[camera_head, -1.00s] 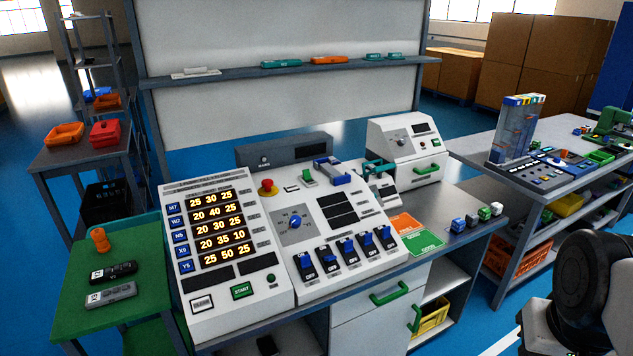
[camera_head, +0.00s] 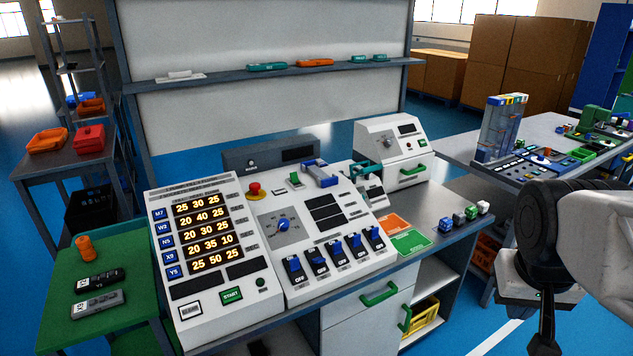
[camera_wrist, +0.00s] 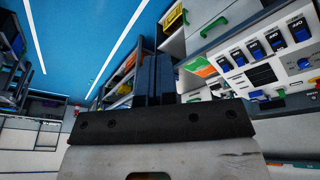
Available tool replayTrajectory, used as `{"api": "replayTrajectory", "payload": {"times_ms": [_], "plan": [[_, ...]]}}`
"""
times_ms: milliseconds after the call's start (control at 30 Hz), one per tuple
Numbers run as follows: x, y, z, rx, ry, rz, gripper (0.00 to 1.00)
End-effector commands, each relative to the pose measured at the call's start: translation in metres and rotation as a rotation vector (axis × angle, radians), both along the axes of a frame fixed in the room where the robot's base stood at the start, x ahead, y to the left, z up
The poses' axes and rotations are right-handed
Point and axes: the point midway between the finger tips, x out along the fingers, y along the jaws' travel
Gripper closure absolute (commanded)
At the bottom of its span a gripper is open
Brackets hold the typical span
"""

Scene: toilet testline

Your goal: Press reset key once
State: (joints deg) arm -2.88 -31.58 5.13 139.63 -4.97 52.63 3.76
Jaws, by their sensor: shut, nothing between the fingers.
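The white control console has a left panel (camera_head: 215,328) with a lit orange number display (camera_head: 208,230). Low on this panel is a small white key with a dark frame (camera_head: 190,311), left of the green START key (camera_head: 231,295); its lettering is too small to read surely. My gripper (camera_head: 546,338) is at the lower right of the head view, well right of the console and apart from it. In the wrist view its dark fingers (camera_wrist: 155,80) are together and empty. The wrist view shows the switch panel (camera_wrist: 262,50) upside down, but not the white key.
The right panel has a rotary knob (camera_head: 283,225), several blue rocker switches (camera_head: 336,249) and a red mushroom button (camera_head: 254,189). Small coloured cubes (camera_head: 458,219) stand at the bench's right end. A green side table (camera_head: 110,320) stands left. Open floor lies in front right.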

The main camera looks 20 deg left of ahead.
Motion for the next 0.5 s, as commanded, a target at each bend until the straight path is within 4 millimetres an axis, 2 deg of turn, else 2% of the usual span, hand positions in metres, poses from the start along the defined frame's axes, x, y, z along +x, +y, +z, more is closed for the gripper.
{"api": "replayTrajectory", "payload": {"times_ms": [33,500], "plan": [[0.012,0.003,0.004,-0.011,-0.004,0.01,1.0],[0.119,0.041,0.035,-0.103,-0.054,0.093,1.0]]}}
